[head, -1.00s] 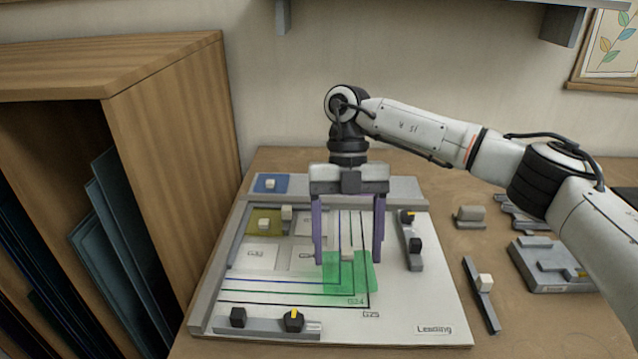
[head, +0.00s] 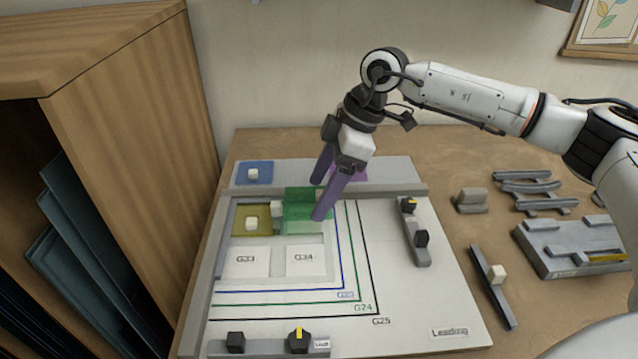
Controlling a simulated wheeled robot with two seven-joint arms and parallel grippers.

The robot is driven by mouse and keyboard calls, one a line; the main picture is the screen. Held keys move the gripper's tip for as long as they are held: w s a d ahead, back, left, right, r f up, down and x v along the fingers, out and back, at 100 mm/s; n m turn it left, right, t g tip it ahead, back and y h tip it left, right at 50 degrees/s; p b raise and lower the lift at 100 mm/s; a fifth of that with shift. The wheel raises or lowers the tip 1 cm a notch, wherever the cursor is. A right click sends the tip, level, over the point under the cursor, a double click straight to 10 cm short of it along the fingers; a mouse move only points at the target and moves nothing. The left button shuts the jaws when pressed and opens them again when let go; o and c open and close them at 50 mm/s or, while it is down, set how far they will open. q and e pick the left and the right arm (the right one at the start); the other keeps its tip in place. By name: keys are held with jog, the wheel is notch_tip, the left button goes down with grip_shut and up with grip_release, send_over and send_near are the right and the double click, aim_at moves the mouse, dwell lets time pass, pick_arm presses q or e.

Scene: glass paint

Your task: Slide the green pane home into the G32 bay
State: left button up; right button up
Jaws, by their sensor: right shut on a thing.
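The translucent green pane (head: 302,198) is at the upper middle of the board, over the spot right of the yellow pane and above the G34 cell. Its green tint overlaps a paler green patch below; I cannot tell whether it touches the board. My right gripper (head: 319,200) is tilted, with purple fingers at the pane's right part, and is shut on the pane. The G32 label is not visible; the green covers that area. The yellow pane (head: 240,217) with a white knob lies to the left. A pale block (head: 277,209) stands between them. My left gripper is not in view.
G33 (head: 246,261) and G34 (head: 306,261) cells are empty. A blue pane (head: 262,177) and a purple pane (head: 350,173) lie on the back strip. Bars with dark knobs stand at right (head: 415,232) and front (head: 268,343). A wooden cabinet (head: 150,100) borders the left.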

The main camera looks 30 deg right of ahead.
jog(key=shift+f, duration=0.7)
notch_tip(320, 180, down, 3)
jog(key=shift+r+b, duration=0.1)
jog(key=shift+b, duration=0.9)
jog(key=shift+f, duration=0.65)
jog(key=shift+w+a+r, duration=0.1)
jog(key=shift+w+a, duration=0.1)
jog(key=shift+w, duration=0.05)
dwell(1.2)
